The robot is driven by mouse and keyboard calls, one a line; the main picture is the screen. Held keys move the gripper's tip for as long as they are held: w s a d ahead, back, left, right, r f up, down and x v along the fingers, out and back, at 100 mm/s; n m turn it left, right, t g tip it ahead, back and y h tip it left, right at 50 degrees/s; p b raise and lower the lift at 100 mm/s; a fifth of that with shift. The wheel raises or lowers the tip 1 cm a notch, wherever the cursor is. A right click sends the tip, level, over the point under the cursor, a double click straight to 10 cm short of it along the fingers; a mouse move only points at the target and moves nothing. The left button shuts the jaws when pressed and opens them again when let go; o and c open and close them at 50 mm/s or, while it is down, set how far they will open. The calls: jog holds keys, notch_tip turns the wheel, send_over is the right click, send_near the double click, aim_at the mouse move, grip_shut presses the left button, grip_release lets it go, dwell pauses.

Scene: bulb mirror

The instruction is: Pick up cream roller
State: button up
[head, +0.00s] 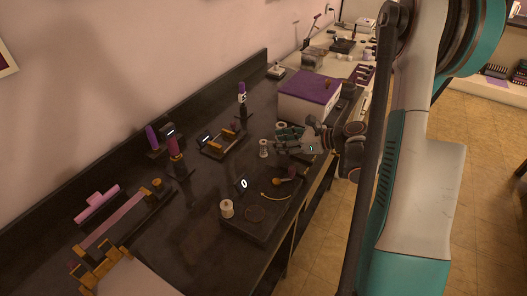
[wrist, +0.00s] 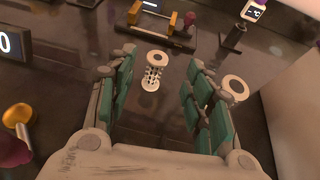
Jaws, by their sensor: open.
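A cream roller (head: 263,148) with a perforated body stands upright on the dark counter. In the wrist view this roller (wrist: 153,72) is ahead, between the lines of the two fingers, and nothing touches it. A second cream roller (wrist: 235,88) stands just outside the right finger; in the head view its top (head: 281,125) shows behind my gripper, its lower part hidden. A third cream piece (head: 227,208) stands on the black scale. My gripper (head: 280,141) is open and empty, low over the counter; its teal-padded fingers (wrist: 160,88) are spread wide.
The black scale (head: 262,226), display reading 0, lies nearer, with an orange-knobbed item beside it. A white box with a purple top (head: 309,92) stands close behind my gripper.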

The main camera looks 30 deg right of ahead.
aim_at(265, 142)
jog(key=b+x, duration=0.2)
jog(key=x, duration=0.4)
jog(key=shift+s+a+f, duration=0.1)
jog(key=shift+s, duration=0.1)
jog(key=shift+w+a+f, duration=0.1)
jog(key=shift+w+a, duration=0.1)
jog(key=shift+w, duration=0.1)
jog(key=c, duration=1.1)
